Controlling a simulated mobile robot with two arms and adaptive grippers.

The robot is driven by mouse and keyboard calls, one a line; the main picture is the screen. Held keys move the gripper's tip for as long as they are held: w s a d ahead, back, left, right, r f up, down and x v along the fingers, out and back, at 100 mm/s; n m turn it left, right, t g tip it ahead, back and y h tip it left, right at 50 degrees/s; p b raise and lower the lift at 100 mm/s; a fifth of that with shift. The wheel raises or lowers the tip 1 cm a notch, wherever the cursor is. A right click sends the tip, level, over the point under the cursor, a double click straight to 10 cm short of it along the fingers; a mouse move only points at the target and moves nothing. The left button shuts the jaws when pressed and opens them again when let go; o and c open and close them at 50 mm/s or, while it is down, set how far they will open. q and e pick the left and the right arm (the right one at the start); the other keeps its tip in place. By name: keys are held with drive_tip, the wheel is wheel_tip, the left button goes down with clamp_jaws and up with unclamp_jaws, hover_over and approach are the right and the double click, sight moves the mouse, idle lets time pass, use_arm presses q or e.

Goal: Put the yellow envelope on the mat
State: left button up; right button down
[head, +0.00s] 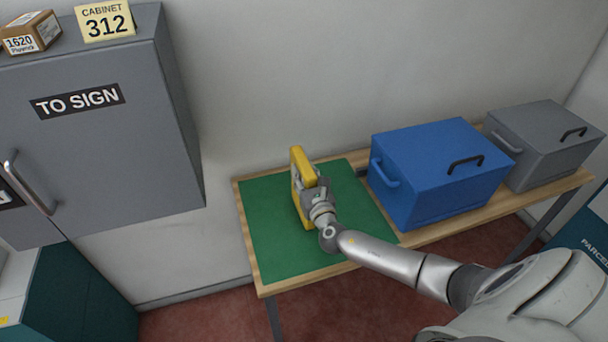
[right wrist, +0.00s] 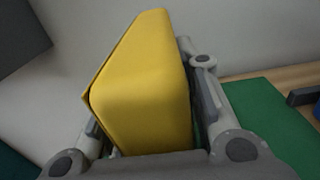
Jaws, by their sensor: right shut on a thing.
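The yellow envelope (head: 302,168) is thick and padded, and it stands on edge in my right gripper (head: 313,186). The gripper is shut on it, with a finger on either side, as the right wrist view shows with the envelope (right wrist: 145,90) between the fingers. The green mat (head: 277,238) lies on the wooden table, and it also shows in the right wrist view (right wrist: 265,115). The envelope is over the mat in the head view; I cannot tell whether its lower edge touches it. My left gripper is not in view.
A blue box (head: 430,165) with black and blue handles stands right of the mat, a grey box (head: 545,140) beyond it. A grey cabinet (head: 100,150) marked "TO SIGN" hangs at the left, with a small carton (head: 30,33) on top. The mat's left part is bare.

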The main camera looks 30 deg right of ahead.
drive_tip(key=c, duration=1.1)
unclamp_jaws()
drive_tip(key=shift+f, duration=0.1)
drive_tip(key=b+v, duration=0.1)
drive_tip(key=v, duration=1.1)
